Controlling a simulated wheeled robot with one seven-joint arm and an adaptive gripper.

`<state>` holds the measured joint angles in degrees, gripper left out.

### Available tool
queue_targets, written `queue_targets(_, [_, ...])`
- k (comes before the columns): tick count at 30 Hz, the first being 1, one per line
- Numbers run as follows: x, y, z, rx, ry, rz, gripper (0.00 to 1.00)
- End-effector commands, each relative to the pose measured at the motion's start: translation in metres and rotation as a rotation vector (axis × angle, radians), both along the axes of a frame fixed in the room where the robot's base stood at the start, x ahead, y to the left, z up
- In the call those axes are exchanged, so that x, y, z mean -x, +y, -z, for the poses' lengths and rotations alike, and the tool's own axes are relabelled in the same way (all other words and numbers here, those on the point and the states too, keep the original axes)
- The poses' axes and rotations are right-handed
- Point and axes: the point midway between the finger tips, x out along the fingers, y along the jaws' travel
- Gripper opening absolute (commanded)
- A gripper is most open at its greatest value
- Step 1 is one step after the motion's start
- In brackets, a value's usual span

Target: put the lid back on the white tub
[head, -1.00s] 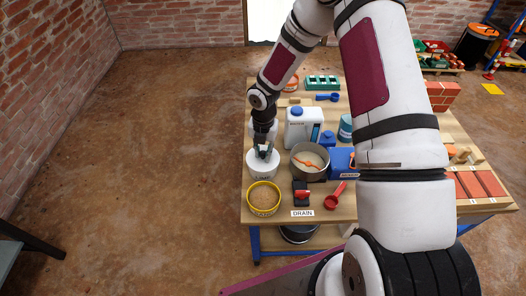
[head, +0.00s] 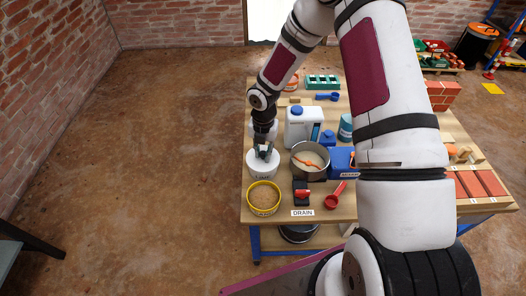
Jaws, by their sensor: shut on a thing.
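The white tub (head: 262,172) stands on the left side of the wooden table, with dark lettering on its front. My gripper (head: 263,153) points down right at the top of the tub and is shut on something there. The held thing is mostly hidden by the fingers; it looks like the white lid (head: 252,158), level with the tub's rim. I cannot tell whether the lid is seated on the rim or just above it.
A yellow-rimmed tub of brown grains (head: 263,198) stands just in front. A steel pot (head: 310,161) with an orange tool is close on the right. A white jug with a blue cap (head: 303,128) stands behind. A red scoop (head: 335,196) lies near the DRAIN label (head: 303,213).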

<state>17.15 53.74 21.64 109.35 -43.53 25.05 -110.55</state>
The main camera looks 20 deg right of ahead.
Motion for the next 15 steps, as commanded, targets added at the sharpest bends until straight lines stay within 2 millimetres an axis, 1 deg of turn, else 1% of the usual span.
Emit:
queue_targets(14, [0.0001, -0.0001, 0.0004, 0.000, 0.000, 0.000, 0.00])
queue_targets(15, [0.0001, -0.0001, 0.0004, 0.000, 0.000, 0.000, 0.25])
